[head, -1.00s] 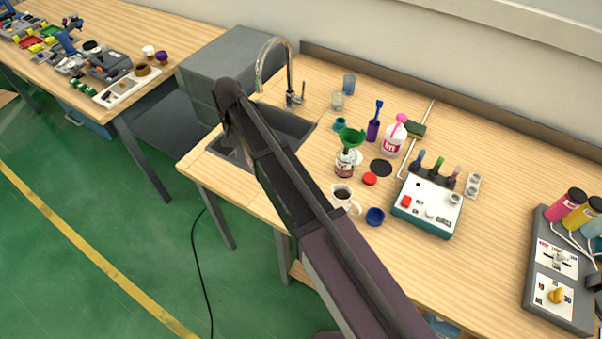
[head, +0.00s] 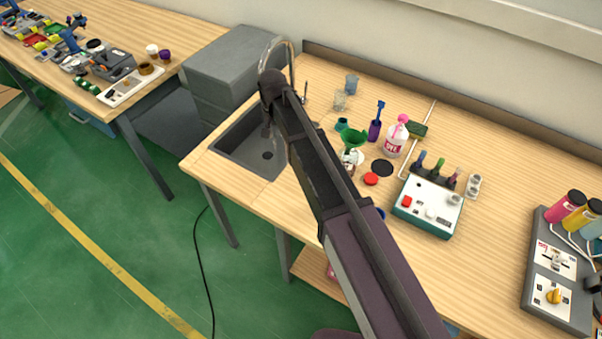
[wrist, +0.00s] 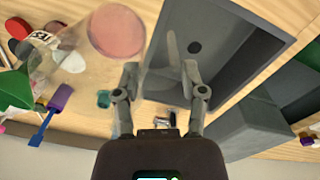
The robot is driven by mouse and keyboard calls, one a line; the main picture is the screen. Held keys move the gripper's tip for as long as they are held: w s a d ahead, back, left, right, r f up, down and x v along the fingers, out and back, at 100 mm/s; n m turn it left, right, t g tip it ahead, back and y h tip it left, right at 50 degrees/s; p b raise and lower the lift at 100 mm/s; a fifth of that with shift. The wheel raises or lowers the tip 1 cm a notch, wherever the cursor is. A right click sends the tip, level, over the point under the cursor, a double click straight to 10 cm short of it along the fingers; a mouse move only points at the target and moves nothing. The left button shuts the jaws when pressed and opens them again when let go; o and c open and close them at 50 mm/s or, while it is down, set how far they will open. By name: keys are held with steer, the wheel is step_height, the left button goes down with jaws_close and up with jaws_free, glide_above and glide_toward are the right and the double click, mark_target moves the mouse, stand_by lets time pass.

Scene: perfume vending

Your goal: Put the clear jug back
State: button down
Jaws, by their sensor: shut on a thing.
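My gripper (wrist: 158,76) is shut on a see-through thing, which looks like the clear jug (wrist: 116,32). Its round pinkish end shows at the upper left in the wrist view, and a pale clear strip shows between the fingers. The jug's outline is faint, so I cannot tell its tilt or exactly where the fingers grip. My gripper is over the worktop beside the grey sink (wrist: 218,60).
In the head view, the sink (head: 235,158) lies left of my arm, with the tap (head: 291,60) behind.

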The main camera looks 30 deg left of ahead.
steer(key=shift+w+d, duration=0.25)
steer(key=shift+d, duration=0.2)
steer(key=shift+f, duration=0.1)
step_height(320, 180, down, 6)
steer(key=b, duration=0.6)
steer(key=shift+f, duration=0.1)
stand_by(0.4)
steer(key=shift+f+b, duration=1.8)
steer(key=shift+b, duration=0.2)
steer(key=shift+f, duration=0.1)
steer(key=shift+c, duration=0.8)
jaws_free()
